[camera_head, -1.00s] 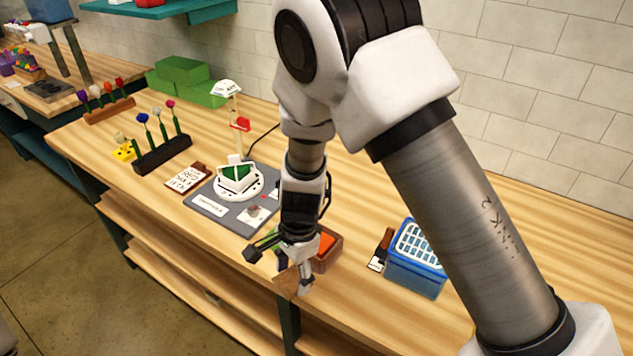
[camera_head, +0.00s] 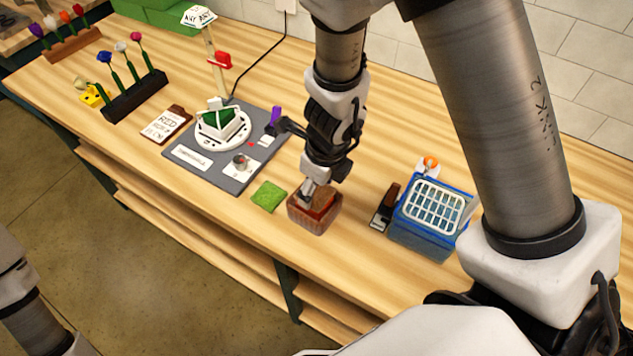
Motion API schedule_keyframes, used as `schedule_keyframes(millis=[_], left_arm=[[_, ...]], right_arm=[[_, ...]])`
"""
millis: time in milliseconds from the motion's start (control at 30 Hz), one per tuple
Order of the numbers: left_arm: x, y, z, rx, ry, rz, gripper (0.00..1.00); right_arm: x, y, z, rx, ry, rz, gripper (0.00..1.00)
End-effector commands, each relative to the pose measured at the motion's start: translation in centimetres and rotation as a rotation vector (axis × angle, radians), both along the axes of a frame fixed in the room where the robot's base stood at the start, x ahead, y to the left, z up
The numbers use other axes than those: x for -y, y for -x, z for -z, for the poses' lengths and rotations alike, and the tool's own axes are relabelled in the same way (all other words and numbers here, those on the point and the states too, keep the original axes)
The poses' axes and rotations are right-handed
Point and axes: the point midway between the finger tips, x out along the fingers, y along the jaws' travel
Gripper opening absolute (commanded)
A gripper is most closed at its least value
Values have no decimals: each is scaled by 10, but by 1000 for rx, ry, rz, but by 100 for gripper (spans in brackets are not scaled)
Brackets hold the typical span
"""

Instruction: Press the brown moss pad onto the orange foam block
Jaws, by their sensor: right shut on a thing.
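A brown basket (camera_head: 315,222) stands near the front edge of the wooden table. The orange foam block (camera_head: 316,211) shows inside it only as a small strip. The brown moss pad (camera_head: 325,198) is at the basket's opening, over the orange block and slightly tilted. My right gripper (camera_head: 309,192) reaches down from above and is shut on the pad. I cannot tell whether the pad touches the block all over, as the gripper and basket hide part of it. My left gripper is out of view.
A green moss pad (camera_head: 268,196) lies left of the basket. A grey mat (camera_head: 205,172) with a white turntable (camera_head: 222,125) is behind it to the left. A blue crate (camera_head: 425,235) with a white grid stands to the right.

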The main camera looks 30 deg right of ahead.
Motion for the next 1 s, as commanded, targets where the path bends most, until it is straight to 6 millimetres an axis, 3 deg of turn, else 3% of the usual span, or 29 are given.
schedule_keyframes(millis=[133, 1000], left_arm=[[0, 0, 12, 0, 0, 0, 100], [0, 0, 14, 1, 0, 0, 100]], right_arm=[[0, 0, 12, 0, 0, -1, 48], [0, 0, 14, 0, 0, -2, 48]])
